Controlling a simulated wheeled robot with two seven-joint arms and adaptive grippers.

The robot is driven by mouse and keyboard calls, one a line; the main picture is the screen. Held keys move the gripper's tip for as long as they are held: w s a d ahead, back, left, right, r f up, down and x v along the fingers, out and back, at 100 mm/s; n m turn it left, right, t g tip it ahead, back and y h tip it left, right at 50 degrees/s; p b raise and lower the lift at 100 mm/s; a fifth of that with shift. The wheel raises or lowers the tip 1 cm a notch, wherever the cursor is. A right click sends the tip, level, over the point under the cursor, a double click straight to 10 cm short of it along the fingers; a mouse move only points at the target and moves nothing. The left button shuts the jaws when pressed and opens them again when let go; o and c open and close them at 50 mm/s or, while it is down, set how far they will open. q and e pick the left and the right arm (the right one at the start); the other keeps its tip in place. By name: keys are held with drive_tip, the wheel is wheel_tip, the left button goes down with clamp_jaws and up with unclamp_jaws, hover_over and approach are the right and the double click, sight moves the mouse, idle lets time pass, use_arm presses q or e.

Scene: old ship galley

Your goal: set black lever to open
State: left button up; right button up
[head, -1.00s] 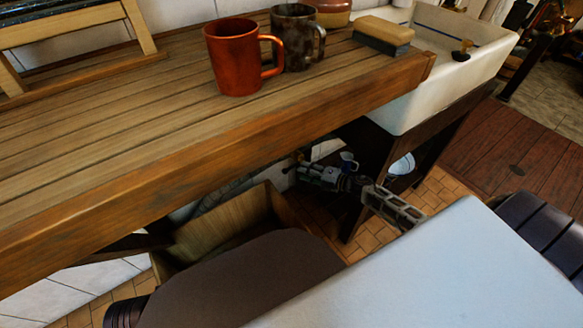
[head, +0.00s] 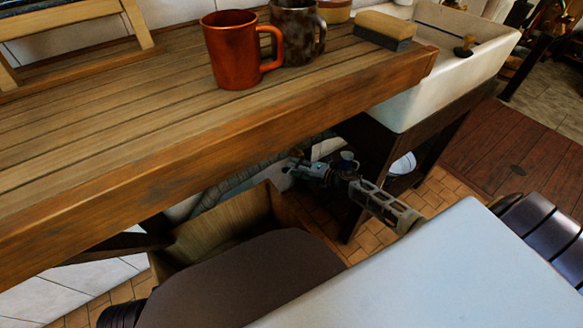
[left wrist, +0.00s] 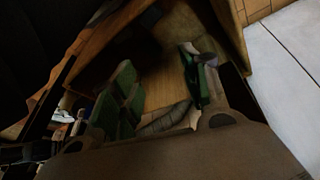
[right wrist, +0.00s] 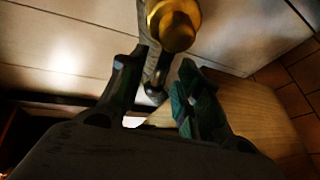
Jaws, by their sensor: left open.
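In the right wrist view, a dark lever (right wrist: 156,92) with a rounded end hangs below a round brass valve part (right wrist: 177,30). My right gripper (right wrist: 157,78) has one finger on each side of the lever. I cannot tell whether the fingers touch it. In the head view, my right gripper (head: 296,166) reaches under the wooden counter, and the valve is too small to make out there. My left gripper (left wrist: 163,66) is open and empty in the left wrist view, in front of a wooden box (left wrist: 165,75).
The wooden counter (head: 130,120) overhangs my right arm. On it stand a red mug (head: 232,55), a dark mug (head: 295,35) and a sponge block (head: 384,28). A white sink (head: 420,85) is at the right. The wooden box also shows below the counter (head: 215,225).

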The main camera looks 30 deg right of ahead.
use_arm(q)
drive_tip(key=shift+b+x, duration=0.3)
drive_tip(key=shift+x, duration=0.7)
use_arm(e)
drive_tip(key=shift+x, duration=1.2)
use_arm(q)
drive_tip(key=shift+d+r, duration=0.1)
use_arm(e)
drive_tip(key=shift+c, duration=0.3)
clamp_jaws()
